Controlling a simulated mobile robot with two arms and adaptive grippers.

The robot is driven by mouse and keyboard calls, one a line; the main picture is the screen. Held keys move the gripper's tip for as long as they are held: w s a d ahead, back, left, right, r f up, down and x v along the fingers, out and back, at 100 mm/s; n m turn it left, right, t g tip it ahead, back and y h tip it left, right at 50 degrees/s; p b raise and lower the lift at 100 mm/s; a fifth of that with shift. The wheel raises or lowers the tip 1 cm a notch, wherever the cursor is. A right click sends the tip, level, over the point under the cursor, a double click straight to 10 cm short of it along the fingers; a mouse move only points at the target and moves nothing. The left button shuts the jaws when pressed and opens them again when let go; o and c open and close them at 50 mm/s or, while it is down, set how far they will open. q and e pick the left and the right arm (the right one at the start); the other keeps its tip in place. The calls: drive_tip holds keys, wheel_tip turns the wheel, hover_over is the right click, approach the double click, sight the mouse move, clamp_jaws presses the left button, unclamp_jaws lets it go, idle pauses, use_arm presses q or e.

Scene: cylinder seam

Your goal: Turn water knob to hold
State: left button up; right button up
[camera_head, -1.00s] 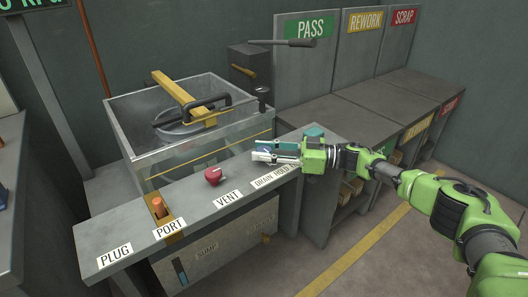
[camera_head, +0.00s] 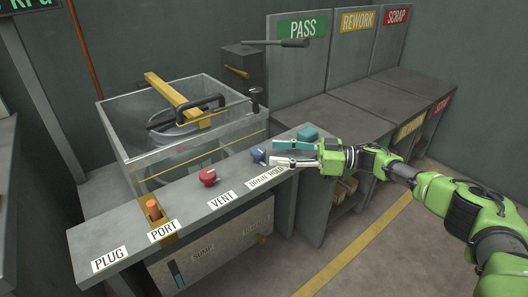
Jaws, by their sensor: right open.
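A blue knob (camera_head: 257,155) stands on the grey ledge, just behind the DRAIN/HOLD label (camera_head: 266,178). I cannot tell which way it points. My right gripper (camera_head: 271,153) is open, its arm coming in from the right. Its two fingers point left, with the tips close to the right side of the blue knob. I see no clear grip on the knob and cannot tell whether the tips touch it. A red knob (camera_head: 208,177) sits further left behind the VENT label (camera_head: 222,200). My left gripper is out of view.
A tank with clear walls (camera_head: 190,157) and a yellow bar (camera_head: 174,91) stands behind the ledge (camera_head: 110,228). An orange plug (camera_head: 153,208) sits near PORT. PASS, REWORK and SCRAP benches (camera_head: 345,123) fill the right.

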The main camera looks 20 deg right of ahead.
drive_tip(key=v, duration=0.5)
drive_tip(key=shift+s+d, duration=0.15)
drive_tip(key=shift+d, duration=0.15)
